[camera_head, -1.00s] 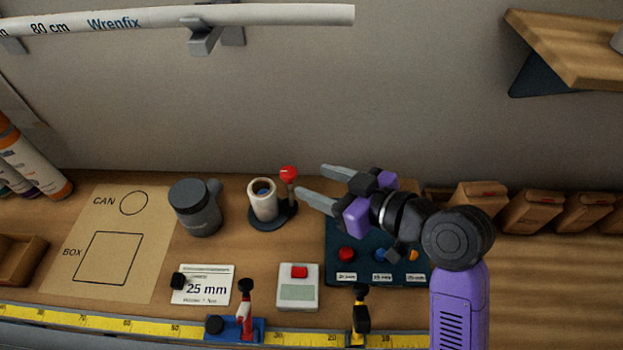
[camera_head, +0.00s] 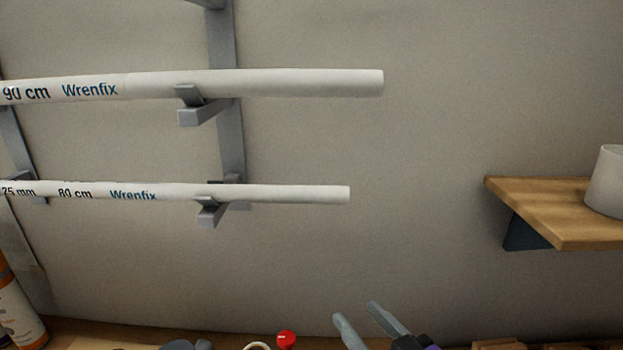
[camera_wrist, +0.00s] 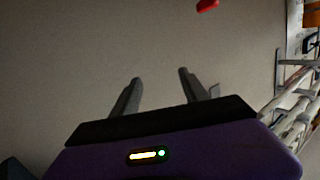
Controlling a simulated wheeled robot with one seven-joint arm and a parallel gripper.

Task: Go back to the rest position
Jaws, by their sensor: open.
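My gripper (camera_head: 357,318) shows at the bottom of the head view, its two grey fingers apart with nothing between them. In the wrist view my gripper (camera_wrist: 160,82) is also open and empty, with the bare wall beyond its fingers. The rest of my arm is below the edge of the head view.
Two white pipes, the upper one (camera_head: 250,83) and the lower one (camera_head: 250,192), lie on wall brackets at left. A wooden shelf (camera_head: 545,205) with a white cup-like object (camera_head: 606,182) juts out at right. A red knob (camera_head: 286,340) shows at the bench's back. The wall between is clear.

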